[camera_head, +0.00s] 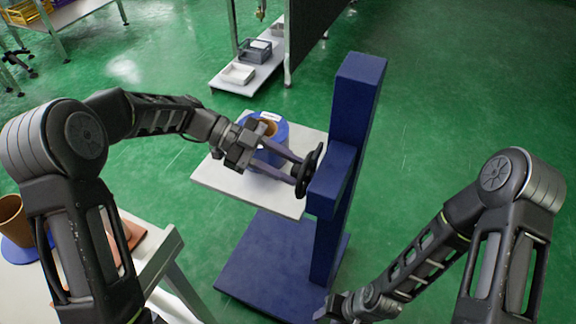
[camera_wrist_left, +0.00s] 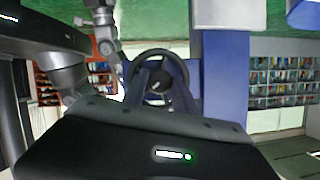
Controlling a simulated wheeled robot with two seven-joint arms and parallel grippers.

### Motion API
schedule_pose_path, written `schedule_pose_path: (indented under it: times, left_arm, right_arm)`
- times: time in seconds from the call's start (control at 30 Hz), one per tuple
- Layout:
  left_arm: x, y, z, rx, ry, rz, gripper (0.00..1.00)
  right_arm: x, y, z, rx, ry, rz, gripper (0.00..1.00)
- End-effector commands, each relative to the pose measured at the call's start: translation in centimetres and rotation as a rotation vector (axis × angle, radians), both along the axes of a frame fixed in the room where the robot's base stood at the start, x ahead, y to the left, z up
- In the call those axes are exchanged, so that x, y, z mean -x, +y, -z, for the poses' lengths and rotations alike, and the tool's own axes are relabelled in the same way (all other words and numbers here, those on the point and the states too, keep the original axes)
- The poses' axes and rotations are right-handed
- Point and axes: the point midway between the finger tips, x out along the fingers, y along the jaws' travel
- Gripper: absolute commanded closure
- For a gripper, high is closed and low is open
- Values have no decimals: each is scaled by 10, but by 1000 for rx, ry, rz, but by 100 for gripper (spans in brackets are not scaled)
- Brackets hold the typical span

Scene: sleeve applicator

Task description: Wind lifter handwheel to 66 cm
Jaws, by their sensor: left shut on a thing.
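The blue lifter (camera_head: 361,100) stands in the middle, with a tall column, a floor base and a pale platform (camera_head: 214,183). Its black handwheel (camera_head: 313,163) is on a blue housing at the column's side. It also shows in the left wrist view (camera_wrist_left: 166,57). My left gripper (camera_head: 298,174) reaches across the platform from the left, its two long fingers shut on the handwheel's near side. The exact contact is partly hidden. My right gripper (camera_head: 334,305) is low at the bottom, apart from the lifter; its finger opening is unclear. No height reading is legible.
A blue roll with a brown core (camera_head: 281,129) stands on the platform, partly behind my left gripper. A table (camera_head: 160,253) at lower left bears a brown tube (camera_head: 12,216). A rack with grey bins (camera_head: 255,50) stands behind. Green floor is clear at right.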

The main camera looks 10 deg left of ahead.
Motion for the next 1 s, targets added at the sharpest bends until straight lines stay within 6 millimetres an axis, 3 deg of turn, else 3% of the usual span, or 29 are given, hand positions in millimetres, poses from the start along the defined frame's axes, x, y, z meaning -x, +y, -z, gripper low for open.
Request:
schedule_pose_path:
  times: [0.37, 0.8, 1.0]
  left_arm:
    - [-2, 0, -4, -57, 177, -1, 100]
    - [-3, -1, -8, -150, 478, -2, 100]
    - [-4, -1, -4, -176, 548, -2, 100]
  right_arm:
    - [0, 0, -17, 0, 1, 0, 64]
    - [1, 0, -89, 0, 6, -1, 64]
    - [5, -1, -104, 7, 16, 1, 64]
